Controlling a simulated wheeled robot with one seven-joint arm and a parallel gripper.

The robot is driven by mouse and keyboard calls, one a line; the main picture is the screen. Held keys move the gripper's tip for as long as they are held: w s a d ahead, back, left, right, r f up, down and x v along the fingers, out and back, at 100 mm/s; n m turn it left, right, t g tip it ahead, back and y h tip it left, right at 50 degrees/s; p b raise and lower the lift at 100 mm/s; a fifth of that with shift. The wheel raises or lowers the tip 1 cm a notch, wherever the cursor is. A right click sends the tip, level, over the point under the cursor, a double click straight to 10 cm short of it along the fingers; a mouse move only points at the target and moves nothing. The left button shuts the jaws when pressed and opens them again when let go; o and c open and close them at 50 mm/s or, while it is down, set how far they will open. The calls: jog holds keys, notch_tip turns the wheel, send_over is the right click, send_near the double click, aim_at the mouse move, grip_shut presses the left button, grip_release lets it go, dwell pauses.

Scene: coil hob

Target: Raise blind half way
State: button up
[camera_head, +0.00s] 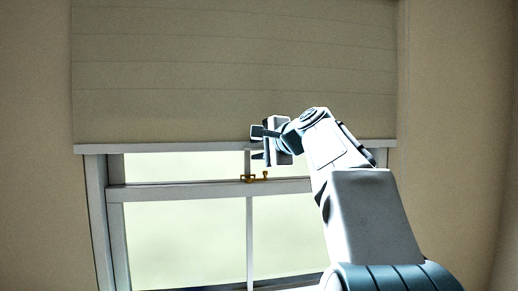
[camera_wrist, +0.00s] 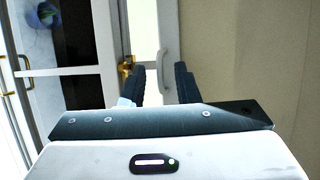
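The beige blind (camera_head: 230,70) hangs over the upper part of the window, with its white bottom bar (camera_head: 190,147) a little above the brass latch. It also fills the right of the wrist view (camera_wrist: 240,50), where the bar (camera_wrist: 168,35) runs upright with a small pale handle (camera_wrist: 162,85) on it. My gripper (camera_head: 258,144) is at the bar, near the middle of its width, with one finger above and one below. In the wrist view my gripper (camera_wrist: 161,84) is open, with the bar and handle between its fingers. I cannot tell whether they touch.
The window frame (camera_head: 190,190) shows below the blind, with a brass latch (camera_head: 250,178) on its crossbar close under my gripper. The latch also shows in the wrist view (camera_wrist: 126,67). Plain wall (camera_head: 35,120) lies on both sides. My arm hides the bar's right part.

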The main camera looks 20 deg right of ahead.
jog(key=shift+s, duration=0.15)
jog(key=b+v, duration=0.3)
jog(key=v, duration=1)
jog(key=shift+s, duration=0.3)
jog(key=shift+r, duration=0.1)
jog(key=s+a+f+n+g, duration=0.2)
jog(key=a+f+n+g, duration=0.3)
jog(key=f, duration=0.9)
jog(key=s+a+f+n+g, duration=0.25)
jog(key=a+f, duration=0.35)
jog(key=f, duration=0.7)
jog(key=s+a+f+n+g+h, duration=0.1)
jog(key=s+f+n, duration=0.3)
jog(key=f, duration=0.6)
jog(key=s+a+f+n+g+h, duration=0.2)
jog(key=s+f+n, duration=0.3)
jog(key=s+f, duration=0.4)
jog(key=shift+s+a+f+g, duration=0.25)
jog(key=shift+a+f+g, duration=0.3)
jog(key=shift+a, duration=0.3)
